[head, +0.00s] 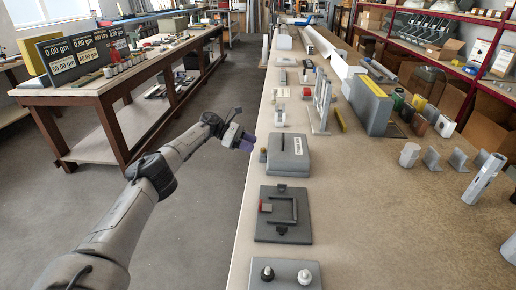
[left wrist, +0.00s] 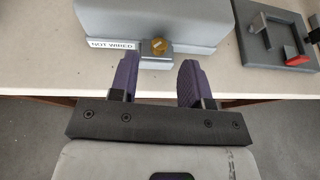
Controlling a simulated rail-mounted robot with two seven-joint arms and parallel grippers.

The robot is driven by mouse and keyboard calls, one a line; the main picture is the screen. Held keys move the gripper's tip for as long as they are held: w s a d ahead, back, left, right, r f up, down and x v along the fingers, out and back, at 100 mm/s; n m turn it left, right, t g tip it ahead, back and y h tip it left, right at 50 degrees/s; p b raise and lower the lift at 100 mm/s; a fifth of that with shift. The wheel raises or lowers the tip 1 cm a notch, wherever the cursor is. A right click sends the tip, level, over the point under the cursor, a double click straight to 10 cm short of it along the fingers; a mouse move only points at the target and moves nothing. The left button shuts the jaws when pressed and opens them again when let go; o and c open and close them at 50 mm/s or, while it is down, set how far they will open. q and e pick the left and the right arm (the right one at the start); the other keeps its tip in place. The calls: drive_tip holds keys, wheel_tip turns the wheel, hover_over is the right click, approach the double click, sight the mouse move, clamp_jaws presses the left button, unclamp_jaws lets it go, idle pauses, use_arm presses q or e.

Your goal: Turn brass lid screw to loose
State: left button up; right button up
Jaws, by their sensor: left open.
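The brass lid screw (left wrist: 159,46) is a small round knob on the near edge of a grey box (left wrist: 150,16). In the left wrist view a "NOT WIRED" label is beside it. In the head view the box (head: 289,167) stands on the long bench, and the screw (head: 263,153) is tiny at its left side. My left gripper (head: 249,142) has purple fingers and is at the bench's left edge, beside the box. In the left wrist view the gripper (left wrist: 158,74) is open and empty. Its fingers point toward the screw, which lies between their lines, apart from them.
A dark plate with a bracket and red block (head: 266,207) lies on the bench nearer me. A panel with two knobs (head: 286,276) is closer still. Several fixtures line the bench beyond the box. Open bench surface (head: 365,215) lies to the right.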

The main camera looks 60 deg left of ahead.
sight(262, 149)
use_arm(q)
drive_tip(key=shift+x, duration=1.75)
drive_tip(key=shift+c, duration=0.2)
clamp_jaws()
drive_tip(key=shift+r+p, duration=0.1)
drive_tip(key=shift+p, duration=0.2)
drive_tip(key=n+t+y+p, duration=0.1)
drive_tip(key=p, duration=0.1)
drive_tip(key=n+y+p, duration=0.2)
drive_tip(key=p, duration=0.1)
drive_tip(key=shift+s+d+t, duration=0.2)
drive_tip(key=shift+t, duration=0.2)
drive_tip(key=shift+d+n+t+y+p, duration=0.1)
drive_tip(key=shift+n+t+y+p, duration=0.2)
drive_tip(key=shift+n+y+p, duration=0.4)
drive_tip(key=shift+f, duration=0.2)
